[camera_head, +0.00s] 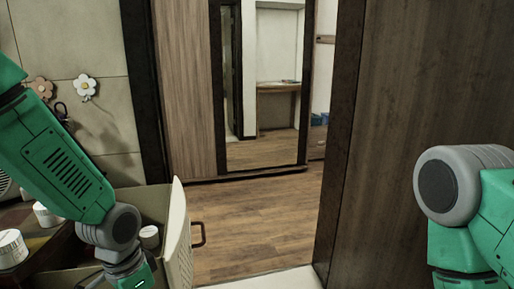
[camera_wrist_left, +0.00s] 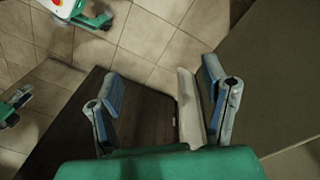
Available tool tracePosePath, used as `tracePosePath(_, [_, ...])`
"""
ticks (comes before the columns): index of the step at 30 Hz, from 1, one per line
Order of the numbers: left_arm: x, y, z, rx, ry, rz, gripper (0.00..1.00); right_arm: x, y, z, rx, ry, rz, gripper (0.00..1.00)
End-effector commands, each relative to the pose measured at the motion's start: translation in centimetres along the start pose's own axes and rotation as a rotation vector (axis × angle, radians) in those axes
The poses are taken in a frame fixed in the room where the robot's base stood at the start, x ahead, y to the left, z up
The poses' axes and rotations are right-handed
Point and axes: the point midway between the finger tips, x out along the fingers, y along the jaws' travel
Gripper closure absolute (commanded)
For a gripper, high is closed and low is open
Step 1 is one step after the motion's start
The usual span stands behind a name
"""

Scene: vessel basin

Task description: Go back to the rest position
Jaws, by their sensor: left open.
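My left gripper (camera_wrist_left: 163,95) shows in the left wrist view with its two blue-grey fingers wide apart. Nothing is held between them. A dark brown surface and a pale edge (camera_wrist_left: 189,105) lie beyond the fingers. In the head view my green left arm (camera_head: 60,165) slopes down from the left edge to a wrist at the bottom, in front of an open cream drawer (camera_head: 178,240). The left fingertips are out of that view. My right arm (camera_head: 470,200) is bent at the right edge, and its gripper is out of view.
White round containers (camera_head: 12,248) stand at the lower left, and another (camera_head: 149,237) is in the drawer. The drawer's dark handle (camera_head: 199,234) sticks out to the right. A dark wooden panel (camera_head: 420,80) stands at right. Wooden floor (camera_head: 255,215) is clear in the middle.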

Motion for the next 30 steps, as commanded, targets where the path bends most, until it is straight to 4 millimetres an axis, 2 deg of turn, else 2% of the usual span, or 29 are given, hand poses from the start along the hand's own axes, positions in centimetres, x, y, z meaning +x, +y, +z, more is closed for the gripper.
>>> tracePosePath(1, [2.7, 0.4, 1.1, -0.027, -0.007, 0.011, 0.32, 0.7, 0.0, 0.1, 0.000, 0.000, 0.000, 0.60])
tracePosePath(2, [4.0, 0.6, 1.6, -0.049, -0.004, 0.015, 0.32, 1.0, 0.0, 0.1, 0.000, 0.000, 0.000, 0.60])
tracePosePath(5, [9.6, 1.5, 4.5, -0.141, 0.000, 0.027, 0.32, 2.3, 0.0, 0.1, 0.000, 0.000, 0.000, 0.60])
tracePosePath(6, [12.1, 1.9, 6.1, -0.187, 0.001, 0.027, 0.32, 2.9, 0.0, 0.2, 0.000, 0.000, 0.000, 0.60])
tracePosePath(9, [18.1, 3.1, 10.8, -0.314, 0.006, 0.012, 0.32, 4.5, 0.0, 0.3, 0.000, 0.000, 0.000, 0.60])
tracePosePath(12, [22.3, 4.2, 15.5, -0.424, 0.011, -0.023, 0.32, 5.9, 0.0, 0.3, 0.000, -0.001, 0.000, 0.60])
tracePosePath(13, [23.1, 4.4, 16.7, -0.451, 0.013, -0.034, 0.32, 6.2, -0.1, 0.4, 0.000, -0.001, 0.000, 0.60])
tracePosePath(15, [24.6, 4.8, 19.1, -0.501, 0.019, -0.062, 0.32, 6.8, -0.1, 0.4, 0.000, -0.001, 0.000, 0.60])
tracePosePath(19, [25.7, 5.1, 21.8, -0.552, 0.029, -0.099, 0.32, 7.3, -0.1, 0.4, 0.000, -0.001, 0.000, 0.60])
tracePosePath(22, [25.8, 5.2, 22.4, -0.565, 0.035, -0.110, 0.32, 7.4, -0.1, 0.4, 0.000, 0.000, 0.000, 0.60])
tracePosePath(30, [25.7, 5.1, 22.3, -0.566, 0.038, -0.111, 0.32, 7.3, -0.1, 0.4, 0.000, 0.000, 0.000, 0.60])
